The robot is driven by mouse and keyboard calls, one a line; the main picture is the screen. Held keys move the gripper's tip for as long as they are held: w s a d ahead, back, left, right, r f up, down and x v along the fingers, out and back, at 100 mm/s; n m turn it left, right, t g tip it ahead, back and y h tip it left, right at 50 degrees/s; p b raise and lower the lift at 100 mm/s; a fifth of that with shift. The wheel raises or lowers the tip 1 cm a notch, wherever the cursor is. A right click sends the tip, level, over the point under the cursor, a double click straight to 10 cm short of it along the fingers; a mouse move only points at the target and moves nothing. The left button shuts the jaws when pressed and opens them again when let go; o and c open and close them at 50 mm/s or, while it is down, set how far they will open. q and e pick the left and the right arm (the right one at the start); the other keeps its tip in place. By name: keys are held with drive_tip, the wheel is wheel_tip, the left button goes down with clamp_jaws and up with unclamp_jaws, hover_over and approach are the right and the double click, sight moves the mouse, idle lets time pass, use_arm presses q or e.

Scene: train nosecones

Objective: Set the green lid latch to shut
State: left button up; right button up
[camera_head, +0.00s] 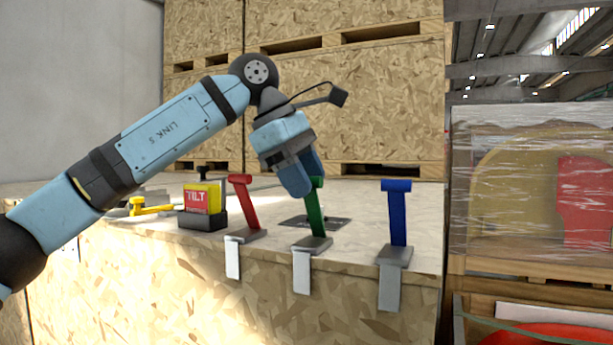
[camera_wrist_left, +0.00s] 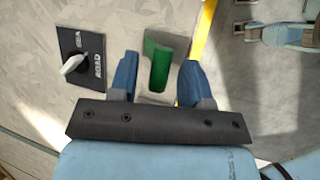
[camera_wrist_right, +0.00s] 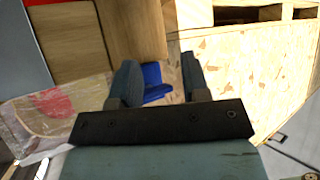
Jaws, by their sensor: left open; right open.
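The green lid latch (camera_head: 314,215) stands nearly upright on a grey bracket (camera_head: 302,272) at the crate's front edge, between a red latch (camera_head: 246,205) and a blue latch (camera_head: 397,215). My left gripper (camera_head: 307,182) comes down from above and behind, its open fingers at the top of the green handle. In the left wrist view the green handle (camera_wrist_left: 160,68) lies between the open fingers; contact cannot be told. My right gripper (camera_wrist_right: 160,78) shows only in its own wrist view, open, with a blue part (camera_wrist_right: 152,82) seen between its fingers.
A yellow tilt indicator (camera_head: 203,198) and a yellow handle (camera_head: 150,206) sit to the left on the crate top (camera_head: 365,235). A dark switch plate (camera_wrist_left: 80,55) lies behind the latches. Tall wooden crates (camera_head: 345,100) stand behind; a wrapped load (camera_head: 530,190) is at right.

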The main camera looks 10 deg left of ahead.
use_arm(q)
drive_tip(key=shift+w+d+f, duration=0.1)
drive_tip(key=shift+d+f, duration=0.05)
drive_tip(key=shift+f, duration=0.25)
clamp_jaws()
use_arm(e)
drive_tip(key=shift+s, duration=0.1)
drive_tip(key=shift+f, duration=0.1)
